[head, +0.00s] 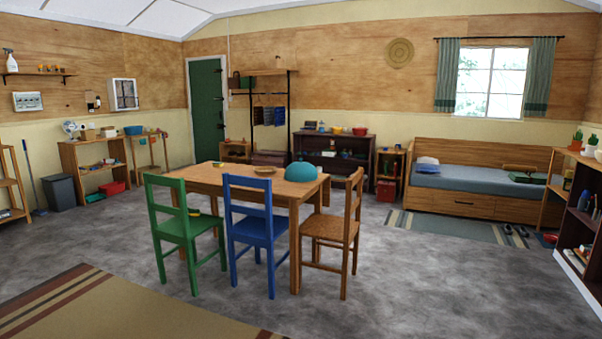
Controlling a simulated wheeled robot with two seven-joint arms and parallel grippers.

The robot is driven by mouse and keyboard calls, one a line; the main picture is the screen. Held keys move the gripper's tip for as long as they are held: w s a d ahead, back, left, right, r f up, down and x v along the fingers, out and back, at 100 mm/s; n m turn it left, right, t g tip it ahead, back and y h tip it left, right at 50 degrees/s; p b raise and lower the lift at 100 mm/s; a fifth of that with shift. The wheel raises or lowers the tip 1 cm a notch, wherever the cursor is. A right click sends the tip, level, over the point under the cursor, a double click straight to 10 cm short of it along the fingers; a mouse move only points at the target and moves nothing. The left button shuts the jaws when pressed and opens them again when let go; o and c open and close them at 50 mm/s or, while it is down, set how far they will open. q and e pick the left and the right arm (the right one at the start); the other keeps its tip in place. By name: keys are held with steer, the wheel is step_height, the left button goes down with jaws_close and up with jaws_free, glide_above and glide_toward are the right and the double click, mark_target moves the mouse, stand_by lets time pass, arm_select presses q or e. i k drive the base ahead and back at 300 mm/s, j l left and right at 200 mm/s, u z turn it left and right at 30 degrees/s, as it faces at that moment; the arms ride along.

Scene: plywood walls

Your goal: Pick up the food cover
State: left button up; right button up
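A teal dome (301,172), which looks like the food cover, sits on the right part of the wooden table (207,178) in the middle of the room. Its lower edge is close to the top of the brown chair's back. The table stands some way off across the floor. Neither of my grippers shows in the head view.
A green chair (180,226), a blue chair (250,225) and a brown chair (333,230) stand at the table's near and right sides. The grey floor (430,280) is open to the right. A striped rug (110,305) lies at front left. A bed (470,180) stands at back right.

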mark_target(300, 171)
steer(key=i+l+z, duration=0.35)
steer(key=i, duration=0.25)
steer(key=i+z, duration=0.35)
steer(key=i, duration=0.25)
steer(key=i+z, duration=0.1)
steer(key=i, duration=1.35)
steer(key=i+j+z, duration=0.1)
steer(key=i, duration=2.15)
steer(key=i+u, duration=0.15)
steer(key=i, duration=0.7)
steer(key=i+l, duration=0.2)
steer(key=i, duration=0.6)
steer(key=i+j+u, duration=0.15)
steer(key=i+u, duration=0.8)
steer(key=i+l+u, duration=0.25)
steer(key=i+u, duration=0.25)
